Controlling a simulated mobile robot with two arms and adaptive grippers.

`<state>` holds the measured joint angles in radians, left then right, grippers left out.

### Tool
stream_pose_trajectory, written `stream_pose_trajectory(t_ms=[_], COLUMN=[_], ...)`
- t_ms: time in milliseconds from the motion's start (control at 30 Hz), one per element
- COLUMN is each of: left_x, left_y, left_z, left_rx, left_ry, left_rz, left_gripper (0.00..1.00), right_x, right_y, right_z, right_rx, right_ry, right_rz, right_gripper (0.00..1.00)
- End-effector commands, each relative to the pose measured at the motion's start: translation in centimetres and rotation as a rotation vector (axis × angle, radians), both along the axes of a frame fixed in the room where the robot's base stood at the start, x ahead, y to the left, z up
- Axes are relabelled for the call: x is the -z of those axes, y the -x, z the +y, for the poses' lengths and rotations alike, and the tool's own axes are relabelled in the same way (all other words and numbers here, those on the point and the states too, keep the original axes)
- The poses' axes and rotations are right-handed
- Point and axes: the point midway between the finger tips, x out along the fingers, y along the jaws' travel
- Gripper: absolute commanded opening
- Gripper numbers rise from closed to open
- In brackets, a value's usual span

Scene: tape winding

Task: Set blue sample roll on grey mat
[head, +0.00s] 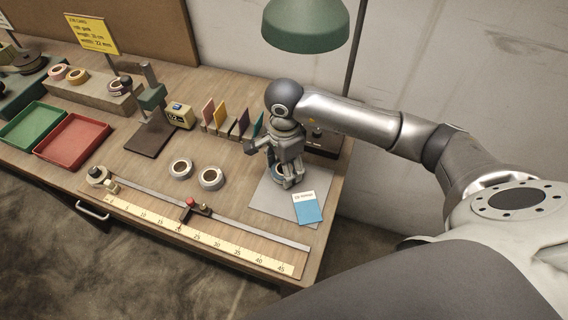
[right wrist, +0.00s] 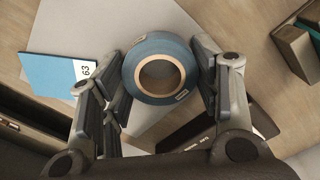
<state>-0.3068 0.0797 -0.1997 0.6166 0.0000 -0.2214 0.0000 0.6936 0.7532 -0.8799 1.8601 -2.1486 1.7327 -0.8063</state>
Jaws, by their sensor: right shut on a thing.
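The blue sample roll (right wrist: 158,46) is between the two fingers of my right gripper (right wrist: 160,78), which is shut on it in the right wrist view. In the head view my right gripper (head: 287,180) is over the grey mat (head: 262,199), and only part of the roll (head: 279,170) shows behind the fingers. The mat (right wrist: 105,18) also lies beneath the roll in the right wrist view. I cannot tell whether the roll touches the mat. My left gripper is not in view.
A blue-and-white card (head: 307,208) lies on the mat's right part. Two pale rolls (head: 210,179) lie left of the mat. A ruler rail (head: 200,232) runs along the front, upright colored cards (head: 220,113) stand behind, and a green lamp (head: 307,28) hangs above.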

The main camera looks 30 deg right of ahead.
Motion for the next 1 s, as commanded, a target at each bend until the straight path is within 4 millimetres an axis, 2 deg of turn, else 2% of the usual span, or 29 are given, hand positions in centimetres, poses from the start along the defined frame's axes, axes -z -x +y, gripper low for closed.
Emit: stream_pose_trajectory(t_ms=[233, 267, 400, 767, 867, 1000], left_x=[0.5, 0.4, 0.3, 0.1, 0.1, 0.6], left_y=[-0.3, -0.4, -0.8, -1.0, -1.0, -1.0], left_z=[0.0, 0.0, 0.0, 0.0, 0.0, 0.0], left_rx=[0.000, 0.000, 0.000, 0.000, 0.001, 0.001], left_ry=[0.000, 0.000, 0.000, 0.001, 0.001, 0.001], left_rz=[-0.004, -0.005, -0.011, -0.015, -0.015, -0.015], left_gripper=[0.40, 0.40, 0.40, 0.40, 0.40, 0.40], right_x=[0.4, 0.3, 0.2, 0.1, -0.5, -2.8], right_y=[0.0, 0.0, 0.0, 0.0, -0.1, -0.1], right_z=[0.0, 0.0, 0.0, 0.0, 0.0, 0.1], right_rx=[-0.001, -0.001, 0.000, 0.000, -0.001, -0.002], right_ry=[0.000, 0.000, 0.000, 0.000, 0.000, 0.000], right_rz=[0.000, -0.001, 0.000, 0.000, -0.003, -0.006], right_gripper=[0.37, 0.60, 0.78, 0.79, 0.79, 0.79])
